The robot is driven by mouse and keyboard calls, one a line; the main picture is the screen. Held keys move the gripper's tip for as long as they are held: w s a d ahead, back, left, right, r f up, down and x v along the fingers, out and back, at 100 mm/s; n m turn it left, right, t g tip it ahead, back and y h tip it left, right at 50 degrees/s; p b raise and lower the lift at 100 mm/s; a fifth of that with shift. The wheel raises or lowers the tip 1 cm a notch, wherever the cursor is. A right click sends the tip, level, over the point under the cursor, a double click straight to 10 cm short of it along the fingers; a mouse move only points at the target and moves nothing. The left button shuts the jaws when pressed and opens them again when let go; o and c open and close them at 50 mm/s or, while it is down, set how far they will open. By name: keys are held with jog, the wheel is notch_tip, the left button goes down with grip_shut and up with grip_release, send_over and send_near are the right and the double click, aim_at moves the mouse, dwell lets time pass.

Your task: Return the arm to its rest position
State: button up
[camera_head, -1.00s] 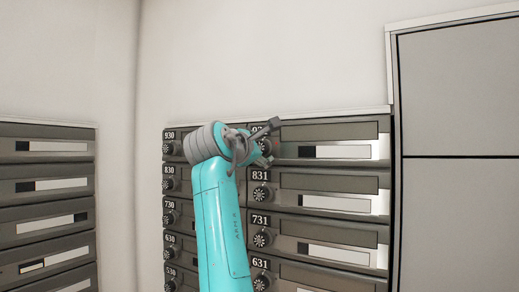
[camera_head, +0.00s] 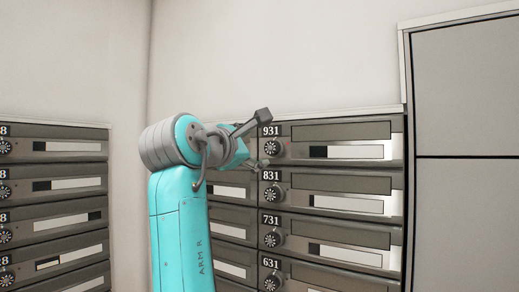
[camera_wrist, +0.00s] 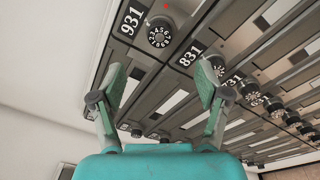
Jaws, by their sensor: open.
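My teal arm rises from the bottom of the head view and bends at a grey joint. My gripper (camera_head: 257,139) is at its end, in front of the mailbox bank near boxes 931 and 831. In the wrist view my gripper (camera_wrist: 160,84) has its two green-padded fingers spread wide, with nothing between them. Past the fingers are the dial of box 931 (camera_wrist: 161,33) and the number plate 831 (camera_wrist: 188,54). I cannot tell exactly how far the fingertips are from the box fronts, but no contact shows.
The mailbox bank (camera_head: 340,183) has grey doors with dials and label slots. Another bank (camera_head: 70,185) stands at the left. Large plain grey panels (camera_head: 463,90) stand at the right. The white wall (camera_head: 280,55) above the boxes is clear.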

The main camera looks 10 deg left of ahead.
jog(key=shift+s+a, duration=0.1)
jog(key=shift+s, duration=0.3)
